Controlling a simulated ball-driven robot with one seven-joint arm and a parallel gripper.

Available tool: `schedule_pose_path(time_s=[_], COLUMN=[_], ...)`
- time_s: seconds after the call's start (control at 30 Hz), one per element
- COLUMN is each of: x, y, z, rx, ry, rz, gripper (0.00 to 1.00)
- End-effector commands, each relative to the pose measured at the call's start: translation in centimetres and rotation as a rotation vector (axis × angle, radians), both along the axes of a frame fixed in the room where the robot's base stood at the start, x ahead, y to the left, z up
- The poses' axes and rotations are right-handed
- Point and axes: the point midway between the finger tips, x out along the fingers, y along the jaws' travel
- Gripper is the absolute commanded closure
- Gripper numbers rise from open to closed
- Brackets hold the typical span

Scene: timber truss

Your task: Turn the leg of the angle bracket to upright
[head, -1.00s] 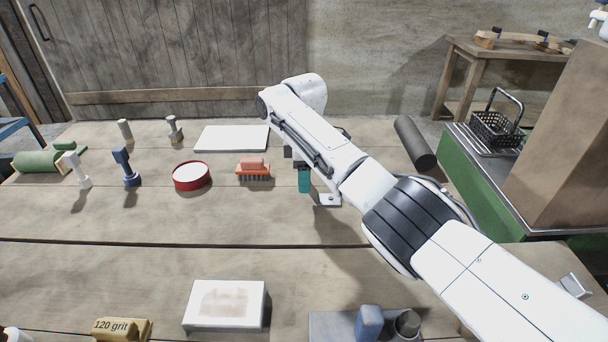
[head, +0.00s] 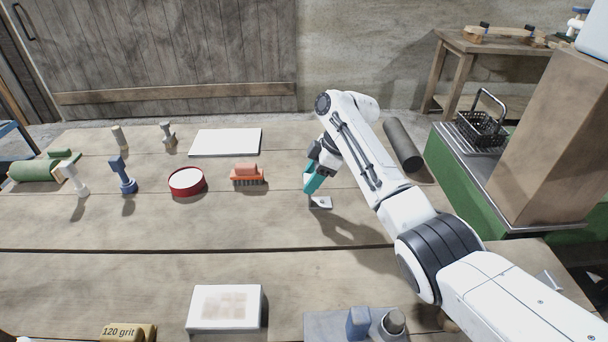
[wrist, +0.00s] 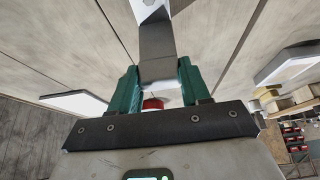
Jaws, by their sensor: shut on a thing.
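The angle bracket (head: 321,203) is pale metal. In the head view, its plate with a dark hole shows low at the tabletop, looking roughly flat; whether it touches the wood is unclear. Its other leg rises at the plate's left edge and is mostly hidden by my gripper (head: 311,187). My teal fingers slant down-left onto that leg. In the wrist view, the grey leg (wrist: 156,45) lies between the green fingers of my gripper (wrist: 158,78), which are shut on it. The bright plate shows beyond, at the top edge.
An orange brush (head: 247,175) and a red round tin (head: 186,182) stand left of the bracket. A white board (head: 226,142) lies behind them. A dark cylinder (head: 402,145) lies at the back right. The wood in front of the bracket is clear.

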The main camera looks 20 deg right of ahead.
Motion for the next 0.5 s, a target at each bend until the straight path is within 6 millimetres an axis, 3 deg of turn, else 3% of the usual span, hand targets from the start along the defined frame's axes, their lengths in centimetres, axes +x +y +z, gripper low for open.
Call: schedule_pose_path(time_s=[0.33,0.37,0.5], x=[-0.20,-0.21,-0.19], y=[-0.34,-0.35,-0.30], z=[-0.43,-0.44,-0.42], rx=[0.009,0.009,0.009], ry=[0.002,0.002,0.002], rz=[-0.003,-0.003,-0.002], gripper=[1.00,0.50,0.37])
